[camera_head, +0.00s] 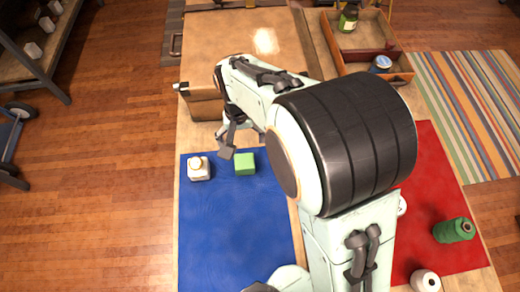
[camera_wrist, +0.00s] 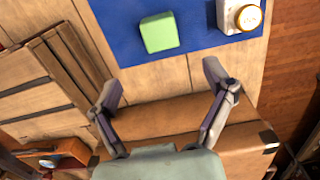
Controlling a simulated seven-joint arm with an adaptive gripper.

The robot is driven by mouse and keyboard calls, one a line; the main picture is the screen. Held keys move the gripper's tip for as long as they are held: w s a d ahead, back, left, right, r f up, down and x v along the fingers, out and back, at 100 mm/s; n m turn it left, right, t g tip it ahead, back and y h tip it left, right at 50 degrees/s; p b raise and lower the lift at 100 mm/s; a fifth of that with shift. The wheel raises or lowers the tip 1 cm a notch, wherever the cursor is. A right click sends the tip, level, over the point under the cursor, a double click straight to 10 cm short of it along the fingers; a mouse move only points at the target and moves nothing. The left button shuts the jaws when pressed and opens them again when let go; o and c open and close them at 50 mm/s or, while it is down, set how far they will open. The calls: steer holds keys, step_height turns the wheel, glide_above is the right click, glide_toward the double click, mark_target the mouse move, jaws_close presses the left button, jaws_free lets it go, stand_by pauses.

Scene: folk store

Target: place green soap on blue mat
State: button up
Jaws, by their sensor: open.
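The green soap (camera_head: 245,163) is a small green block lying on the blue mat (camera_head: 235,225), near its far edge. In the wrist view the soap (camera_wrist: 158,32) sits on the mat (camera_wrist: 117,42), ahead of my gripper and a little left of its middle. My gripper (camera_head: 238,140) is just beyond the mat's far edge, close to the soap but apart from it. In the wrist view its two fingers (camera_wrist: 160,82) are spread wide with nothing between them.
A white bottle (camera_head: 199,169) stands on the mat left of the soap. A brown box (camera_head: 205,105) is behind the mat. On the right, a red mat (camera_head: 440,190) holds a green thread spool (camera_head: 454,231) and a white roll (camera_head: 425,281). A wooden tray (camera_head: 335,45) stands at the back.

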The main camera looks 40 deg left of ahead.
steer(key=w+d+r+m, duration=0.2)
steer(key=d+r, duration=0.3)
steer(key=d, duration=0.5)
steer(key=w+d+r+m, duration=0.2)
steer(key=d+r, duration=0.3)
steer(key=d, duration=0.5)
steer(key=s+d+m, duration=0.3)
steer(key=s+d, duration=0.7)
steer(key=d, duration=0.2)
steer(key=shift+r+m+y, duration=0.4)
steer(key=shift+r, duration=0.05)
